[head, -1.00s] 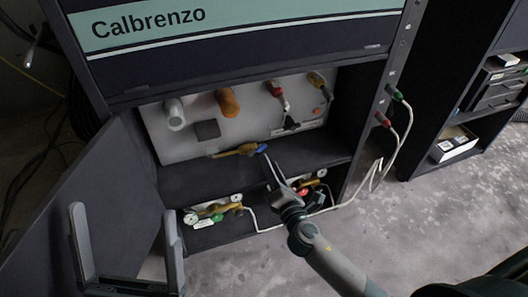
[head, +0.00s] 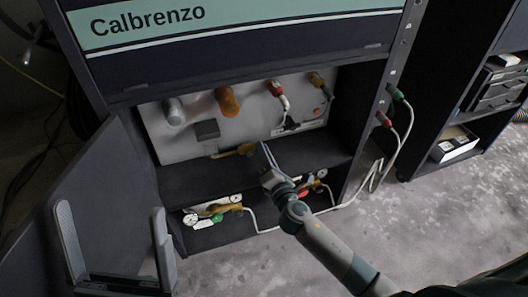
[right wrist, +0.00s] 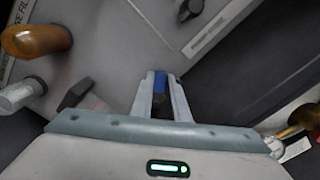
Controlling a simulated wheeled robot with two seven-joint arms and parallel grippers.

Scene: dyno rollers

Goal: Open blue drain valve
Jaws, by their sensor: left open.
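The blue drain valve's handle (right wrist: 160,83) shows between the fingertips of my right gripper (right wrist: 161,92) in the right wrist view. The fingers lie close along both sides of it, and the gripper looks shut on it. In the head view my right gripper (head: 266,160) reaches into the cabinet to the end of the brass valve body (head: 236,151) and mostly hides the blue handle. My left gripper (head: 112,235) is open and empty at the lower left, in front of the cabinet door.
The cabinet door (head: 100,190) stands open on the left. An orange filter (head: 228,101), a grey one (head: 173,111) and a red-handled valve (head: 277,90) are on the back panel. Gauges and brass fittings (head: 215,212) sit on the lower shelf. A white hose (head: 345,205) runs to the right.

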